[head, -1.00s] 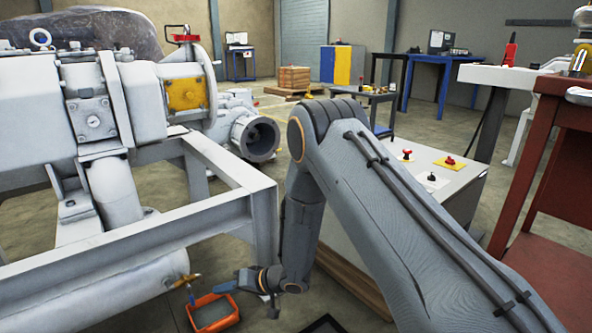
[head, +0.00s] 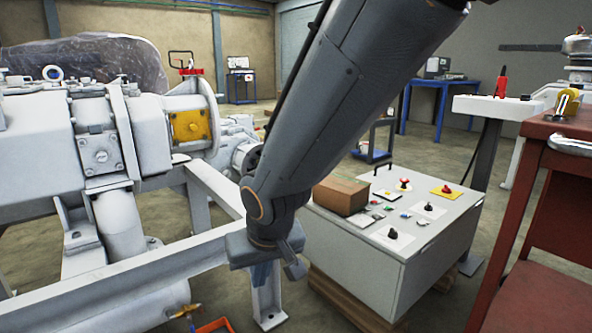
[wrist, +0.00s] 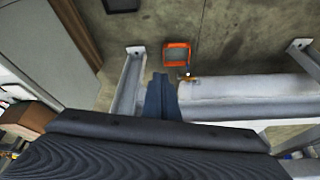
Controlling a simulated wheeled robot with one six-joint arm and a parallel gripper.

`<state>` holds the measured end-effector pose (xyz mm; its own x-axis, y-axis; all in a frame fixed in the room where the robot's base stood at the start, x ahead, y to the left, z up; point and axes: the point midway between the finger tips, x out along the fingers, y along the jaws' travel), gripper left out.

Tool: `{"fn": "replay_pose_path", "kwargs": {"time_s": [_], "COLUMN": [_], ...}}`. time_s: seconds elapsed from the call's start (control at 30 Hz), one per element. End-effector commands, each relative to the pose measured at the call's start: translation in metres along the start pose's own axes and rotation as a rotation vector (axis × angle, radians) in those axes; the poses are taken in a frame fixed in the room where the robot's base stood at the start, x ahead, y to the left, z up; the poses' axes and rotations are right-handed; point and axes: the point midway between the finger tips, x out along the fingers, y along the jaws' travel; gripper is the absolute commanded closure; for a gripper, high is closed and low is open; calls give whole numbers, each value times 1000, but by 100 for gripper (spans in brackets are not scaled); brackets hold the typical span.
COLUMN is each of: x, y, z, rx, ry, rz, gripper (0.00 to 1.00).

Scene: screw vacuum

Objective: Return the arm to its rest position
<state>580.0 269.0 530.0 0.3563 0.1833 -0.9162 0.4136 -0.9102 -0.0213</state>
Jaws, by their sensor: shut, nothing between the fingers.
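My arm reaches across the middle of the head view, its lower end bent above the white frame. My gripper (head: 260,274) hangs below the wrist there, small and partly hidden by the arm. In the wrist view, its blue fingers (wrist: 160,82) are together with nothing between them. An orange-rimmed tray (wrist: 167,57) lies on the floor beyond the fingertips, apart from them. Only part of the tray's orange rim (head: 215,326) shows at the bottom of the head view.
The white machine frame (head: 205,205) stands close to the gripper, with a small brass valve (head: 186,311) low down. A grey control cabinet (head: 362,262) carries a cardboard box (head: 340,194). A red bench (head: 560,150) stands at right. Open floor (head: 440,160) lies behind.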

Motion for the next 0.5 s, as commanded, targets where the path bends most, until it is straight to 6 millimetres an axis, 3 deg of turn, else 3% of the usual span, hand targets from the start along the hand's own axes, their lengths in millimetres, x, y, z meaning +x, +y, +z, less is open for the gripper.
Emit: {"fn": "replay_pose_path", "kwargs": {"time_s": [0.03, 0.2, 0.5], "x": [-23, -72, -125], "y": [-3, -13, -30], "z": [17, 76, 145], "rx": [-10, -49, -104], "ry": [-31, -153, -287], "rz": [-3, -32, -109], "gripper": [100, 100, 100]}}
